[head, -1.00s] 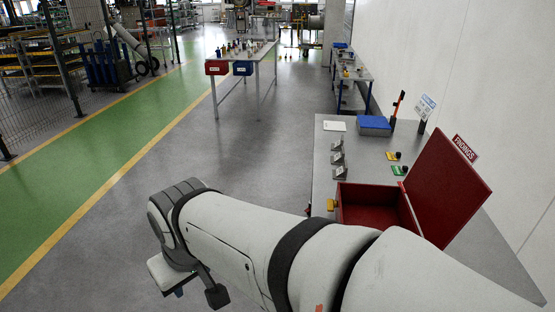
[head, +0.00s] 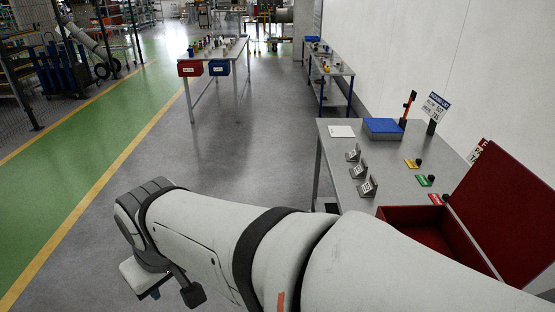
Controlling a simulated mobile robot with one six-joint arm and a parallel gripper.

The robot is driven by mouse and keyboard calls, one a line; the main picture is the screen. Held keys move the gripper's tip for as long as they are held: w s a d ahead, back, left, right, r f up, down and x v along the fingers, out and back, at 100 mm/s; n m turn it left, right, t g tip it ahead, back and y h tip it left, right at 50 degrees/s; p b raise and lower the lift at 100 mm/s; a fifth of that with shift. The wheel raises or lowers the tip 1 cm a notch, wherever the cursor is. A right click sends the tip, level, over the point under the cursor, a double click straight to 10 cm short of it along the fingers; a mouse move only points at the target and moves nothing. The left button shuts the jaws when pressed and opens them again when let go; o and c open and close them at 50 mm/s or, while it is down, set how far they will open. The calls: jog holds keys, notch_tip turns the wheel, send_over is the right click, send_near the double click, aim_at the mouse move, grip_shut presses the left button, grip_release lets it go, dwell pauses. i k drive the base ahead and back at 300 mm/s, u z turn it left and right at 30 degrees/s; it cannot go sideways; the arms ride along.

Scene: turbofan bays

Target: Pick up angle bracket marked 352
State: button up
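Three small grey angle brackets with pale marked faces stand in a row on the grey workbench (head: 395,165) at the right: a far one (head: 352,153), a middle one (head: 359,169) and a near one (head: 367,187). Their numbers are too small to read surely, so I cannot tell which is 352. My white arm crosses the lower part of the head view, in front of the bench's near end. My gripper's fingers do not show.
An open red box (head: 415,212) with its lid raised stands at the bench's near end. Another table (head: 213,60) stands farther back. Grey floor (head: 240,135) is clear left of the bench.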

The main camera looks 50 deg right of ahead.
aim_at(369, 189)
jog(key=i, duration=1.3)
jog(key=z, duration=2.1)
jog(key=i, duration=1.75)
jog(key=z, duration=2.55)
